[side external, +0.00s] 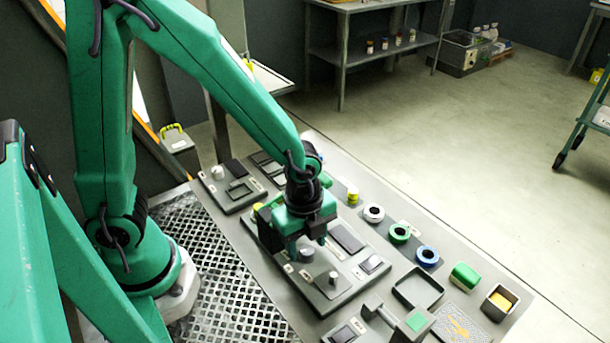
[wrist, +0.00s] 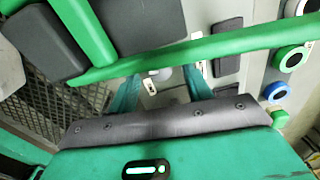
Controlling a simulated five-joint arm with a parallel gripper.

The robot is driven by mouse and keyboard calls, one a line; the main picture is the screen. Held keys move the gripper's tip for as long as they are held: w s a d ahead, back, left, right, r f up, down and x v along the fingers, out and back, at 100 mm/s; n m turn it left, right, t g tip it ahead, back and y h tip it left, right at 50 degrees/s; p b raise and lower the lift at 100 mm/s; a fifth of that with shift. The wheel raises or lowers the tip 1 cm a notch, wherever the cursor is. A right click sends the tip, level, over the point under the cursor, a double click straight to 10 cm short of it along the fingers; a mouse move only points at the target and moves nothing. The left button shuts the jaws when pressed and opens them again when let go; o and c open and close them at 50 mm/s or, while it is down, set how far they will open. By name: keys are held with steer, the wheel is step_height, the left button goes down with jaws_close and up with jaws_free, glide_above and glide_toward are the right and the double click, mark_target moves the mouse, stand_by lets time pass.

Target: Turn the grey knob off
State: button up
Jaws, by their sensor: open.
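A grey knob (side external: 306,253) stands on the middle control panel (side external: 345,297), partly hidden under my gripper (side external: 309,243). A second light grey knob (side external: 332,278) stands on the same panel, nearer the camera. My gripper points down just above the first knob, with its fingers apart. I cannot tell if they touch the knob. The fingertips and any knob below are mostly hidden by my gripper's body.
A further panel (side external: 238,190) carries another pale knob (side external: 218,172). White (side external: 373,212), green (side external: 399,232) and blue (side external: 427,255) rings line the right side. A black-rimmed tray (side external: 418,287), a green block (side external: 465,274) and an open box (side external: 499,300) stand near the right edge.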

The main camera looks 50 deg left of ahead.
steer(key=shift+f, duration=0.6)
steer(key=c, duration=1)
steer(key=shift+o, duration=0.2)
steer(key=shift+n, duration=1.7)
steer(key=o, duration=1)
steer(key=shift+c, duration=0.2)
